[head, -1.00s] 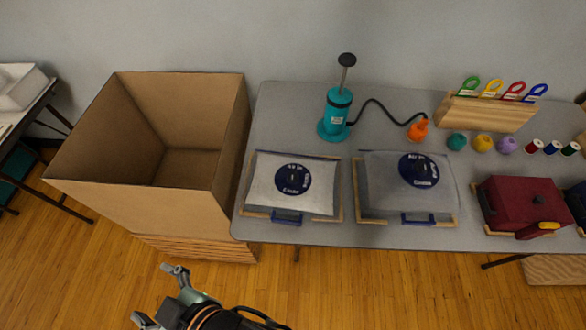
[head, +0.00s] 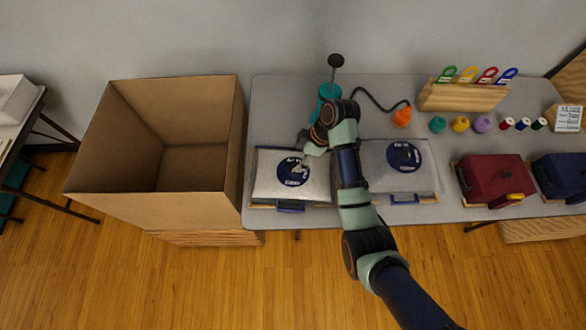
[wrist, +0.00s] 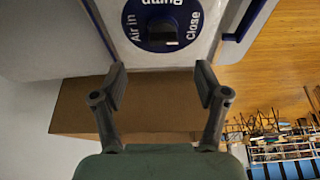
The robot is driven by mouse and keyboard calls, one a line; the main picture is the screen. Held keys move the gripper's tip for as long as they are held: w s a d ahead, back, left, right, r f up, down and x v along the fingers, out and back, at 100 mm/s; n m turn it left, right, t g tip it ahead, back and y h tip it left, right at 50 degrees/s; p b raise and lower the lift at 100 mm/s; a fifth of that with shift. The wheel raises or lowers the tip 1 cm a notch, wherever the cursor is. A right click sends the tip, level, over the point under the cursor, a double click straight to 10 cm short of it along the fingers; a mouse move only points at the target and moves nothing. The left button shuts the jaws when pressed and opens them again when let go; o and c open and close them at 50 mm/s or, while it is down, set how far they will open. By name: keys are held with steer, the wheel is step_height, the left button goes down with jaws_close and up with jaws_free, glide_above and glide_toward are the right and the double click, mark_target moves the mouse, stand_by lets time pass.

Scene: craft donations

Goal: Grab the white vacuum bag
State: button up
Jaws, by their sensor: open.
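The white vacuum bag (head: 268,182) lies flat on the table at its left end, with a round dark blue valve marked with white text on top. In the wrist view the bag's blue valve (wrist: 166,22) is ahead of the fingers, at the top of the picture. My gripper (head: 303,164) is over the bag near the valve; it also shows in the wrist view (wrist: 160,86) with its two fingers wide apart and nothing between them. I cannot tell whether the fingers touch the bag. My arm hides part of the bag's right side.
A greyer bag (head: 376,180) with a similar valve lies to the right. A teal pump (head: 325,92) stands behind, its hose running to an orange nozzle (head: 402,117). A large open cardboard box (head: 150,207) stands left of the table. A dark red case (head: 492,178) is further right.

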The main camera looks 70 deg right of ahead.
mark_target(293, 167)
steer(key=x, duration=0.2)
steer(key=b+x, duration=0.1)
steer(key=x, duration=0.2)
steer(key=b+x, duration=0.1)
steer(key=x, duration=0.1)
steer(key=shift+s+a+f, duration=0.2)
steer(key=shift+s+f, duration=0.1)
steer(key=shift+f, duration=0.15)
steer(key=shift+d+r, duration=0.1)
steer(key=shift+c, duration=0.2)
jaws_close()
steer(key=shift+r, duration=0.1)
step_height(293, 167, up, 20)
steer(key=p, duration=0.8)
